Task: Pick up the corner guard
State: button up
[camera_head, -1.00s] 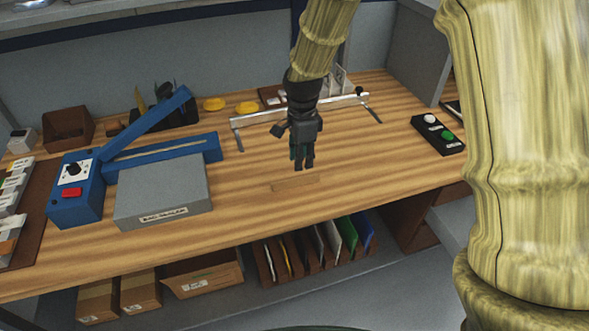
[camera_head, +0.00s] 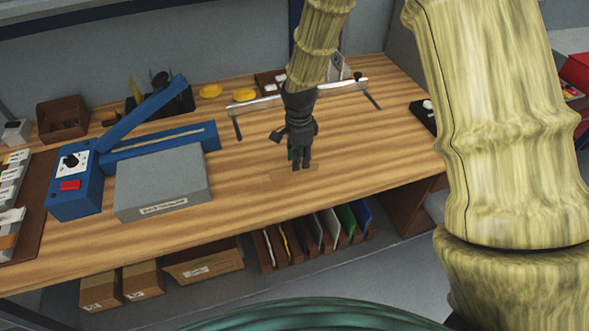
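My gripper (camera_head: 300,165) points down just over the middle of the wooden bench top. Its dark fingers look close together, and the gap between them is too small to make out. A low tan strip (camera_head: 284,178), nearly the colour of the wood, lies on the bench at the fingertips. It may be the corner guard, but I cannot be sure. The fingers partly cover it, and I cannot tell whether they touch it.
A blue sealer (camera_head: 75,190) with a raised arm and a grey block (camera_head: 160,184) stand at the left. A metal rail (camera_head: 255,107) lies behind my gripper. A black button box (camera_head: 422,112) is at the right, partly hidden. Bench (camera_head: 370,160) right of my gripper is clear.

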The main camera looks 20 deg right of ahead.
jog(key=shift+f+p, duration=0.75)
jog(key=shift+f, duration=1.4)
grip_shut()
